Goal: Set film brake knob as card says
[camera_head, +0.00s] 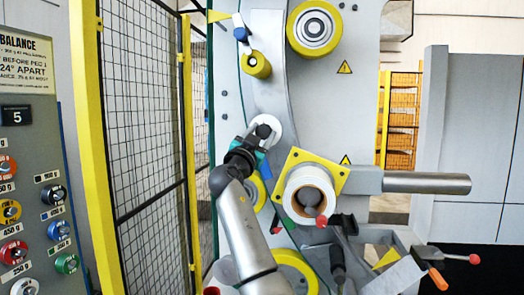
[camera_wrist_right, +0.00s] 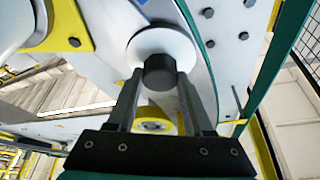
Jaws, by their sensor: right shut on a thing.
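The film brake knob is a black cylinder on a round white dial (camera_head: 274,121), on the grey machine face. In the right wrist view the black knob (camera_wrist_right: 159,71) stands out from the middle of the white dial (camera_wrist_right: 160,44). My right gripper (camera_head: 262,138) is at the dial, its arm rising from the bottom. In the right wrist view its two fingers (camera_wrist_right: 159,88) are shut on the knob from both sides. No dial marks can be read. A card headed "BALANCE" (camera_head: 26,62) is at the far left, cut off by the frame edge. My left gripper is not in view.
Yellow rollers (camera_head: 316,27) and a smaller one (camera_head: 257,65) sit above the dial. A yellow plate (camera_head: 337,176) with a white spool (camera_head: 309,187) and a metal bar (camera_head: 427,183) are to the right. A yellow-framed mesh fence (camera_head: 145,100) and panel with coloured knobs (camera_head: 55,195) stand left.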

